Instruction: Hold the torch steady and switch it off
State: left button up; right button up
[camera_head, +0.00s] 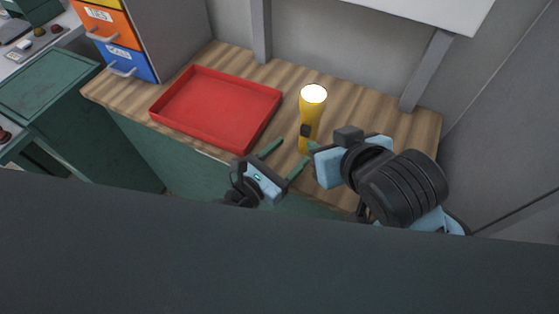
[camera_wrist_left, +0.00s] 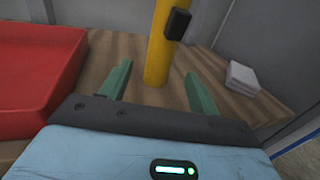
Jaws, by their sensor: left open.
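The yellow torch (camera_head: 310,120) stands upright on the wooden worktop, its lamp end on top glowing white. Its black switch block (camera_head: 306,130) is on the side facing me. The torch (camera_wrist_left: 158,48) and the switch block (camera_wrist_left: 178,24) also show in the left wrist view, where the torch's top is cut off. My left gripper (camera_head: 293,151) is open and empty, its green fingers pointing at the torch's lower part, which stands just beyond the fingertips. My right gripper (camera_head: 314,147) is beside the torch's right side; its fingers are mostly hidden by its own body.
A red tray (camera_head: 215,105) lies empty on the worktop (camera_head: 350,100) left of the torch. A drawer unit (camera_head: 115,40) stands at the back left. In the left wrist view a small pale stack (camera_wrist_left: 241,77) lies right of the torch. A wall and shelf supports are behind.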

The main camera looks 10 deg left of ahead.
aim_at(313, 133)
pick_arm(q)
jog(key=x, duration=0.9)
jog(key=shift+w+d, duration=0.15)
